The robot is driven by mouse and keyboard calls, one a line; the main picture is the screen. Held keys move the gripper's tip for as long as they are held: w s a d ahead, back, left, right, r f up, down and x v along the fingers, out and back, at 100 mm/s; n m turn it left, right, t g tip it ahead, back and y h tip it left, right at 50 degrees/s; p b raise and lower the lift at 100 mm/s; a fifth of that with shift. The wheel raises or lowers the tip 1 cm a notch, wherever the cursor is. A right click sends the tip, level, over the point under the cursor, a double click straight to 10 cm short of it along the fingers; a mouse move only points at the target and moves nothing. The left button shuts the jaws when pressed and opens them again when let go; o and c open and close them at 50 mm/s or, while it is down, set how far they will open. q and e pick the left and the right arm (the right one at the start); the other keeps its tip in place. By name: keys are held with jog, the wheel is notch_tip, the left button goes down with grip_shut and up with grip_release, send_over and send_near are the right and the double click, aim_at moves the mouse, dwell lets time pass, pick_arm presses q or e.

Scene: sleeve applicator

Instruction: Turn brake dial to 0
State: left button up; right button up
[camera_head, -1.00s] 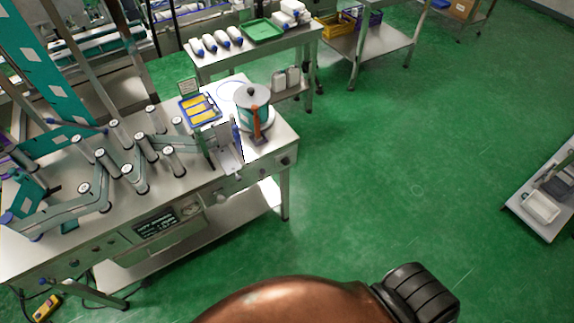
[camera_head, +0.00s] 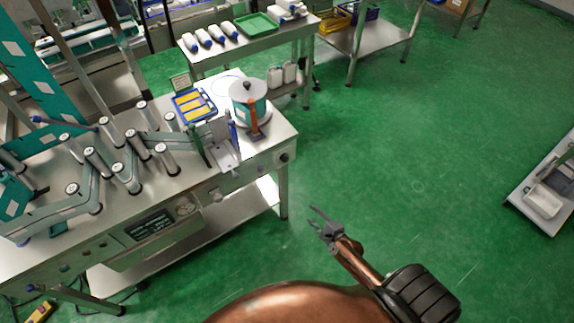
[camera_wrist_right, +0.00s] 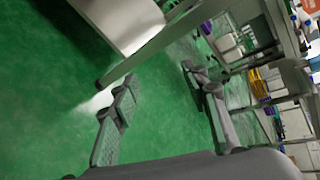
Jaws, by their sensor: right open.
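The sleeve applicator (camera_head: 100,225) is a steel bench machine on the left in the head view. A dark round knob (camera_head: 284,157) sits at the right end of its front face. A paler round knob (camera_head: 215,195) and more small controls sit further left on that face. I cannot read their labels or tell which is the brake dial. My right gripper (camera_head: 318,218) is open and empty, over the floor to the right of the bench and apart from it. Its two spread fingers (camera_wrist_right: 157,76) also show in the right wrist view. My left gripper is out of view.
Rollers, a blue tray (camera_head: 193,104) of yellow pieces and a round reel (camera_head: 248,92) stand on the bench. A table (camera_head: 290,35) with white bottles is behind. A low cart (camera_head: 543,200) stands at right. The green floor between is clear.

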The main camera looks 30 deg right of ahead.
jog(key=w+r+m+t, duration=0.2)
jog(key=w+r+m, duration=0.25)
jog(key=r, duration=0.35)
jog(key=m+t+b, duration=0.1)
jog(key=m+t, duration=0.2)
jog(key=m, duration=0.3)
send_near(286, 160)
jog(key=w, duration=0.7)
jog(key=shift+w, duration=0.6)
grip_shut()
